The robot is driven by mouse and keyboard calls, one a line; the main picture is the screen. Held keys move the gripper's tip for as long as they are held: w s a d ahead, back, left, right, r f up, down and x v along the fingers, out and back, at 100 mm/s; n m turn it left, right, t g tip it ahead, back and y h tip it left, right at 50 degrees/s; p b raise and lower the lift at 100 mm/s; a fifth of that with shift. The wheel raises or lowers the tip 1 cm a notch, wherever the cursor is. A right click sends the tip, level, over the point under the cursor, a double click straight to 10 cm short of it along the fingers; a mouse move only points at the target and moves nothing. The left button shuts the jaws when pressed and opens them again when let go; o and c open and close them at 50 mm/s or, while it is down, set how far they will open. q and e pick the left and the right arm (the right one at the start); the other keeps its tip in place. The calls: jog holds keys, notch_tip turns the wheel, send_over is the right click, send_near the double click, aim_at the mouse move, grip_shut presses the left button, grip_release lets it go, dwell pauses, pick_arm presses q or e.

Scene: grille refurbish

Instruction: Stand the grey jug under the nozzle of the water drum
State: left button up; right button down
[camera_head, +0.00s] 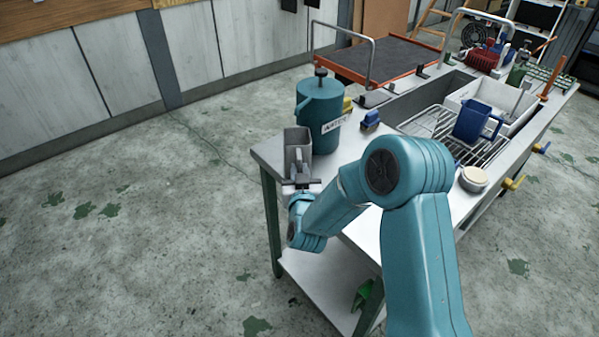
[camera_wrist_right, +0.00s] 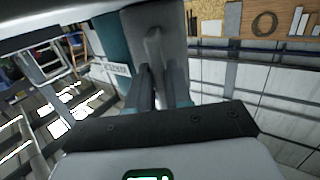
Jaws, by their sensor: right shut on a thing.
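The grey jug (camera_head: 298,146) is upright at the near left corner of the steel table, close beside the teal water drum (camera_head: 318,108). The drum has a dark cap and a white label. My left gripper is out of view.
A blue jug (camera_head: 473,121) stands on a wire rack (camera_head: 440,122) by the sink. A small blue object (camera_head: 371,118) is right of the drum. A round pale-topped tub (camera_head: 474,177) sits near the front edge. Floor left of the table is clear.

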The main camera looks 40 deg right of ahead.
jog(key=shift+f, duration=0.1)
dwell(0.3)
jog(key=shift+c, duration=2)
grip_release()
jog(key=b+v, duration=0.2)
jog(key=v, duration=0.5)
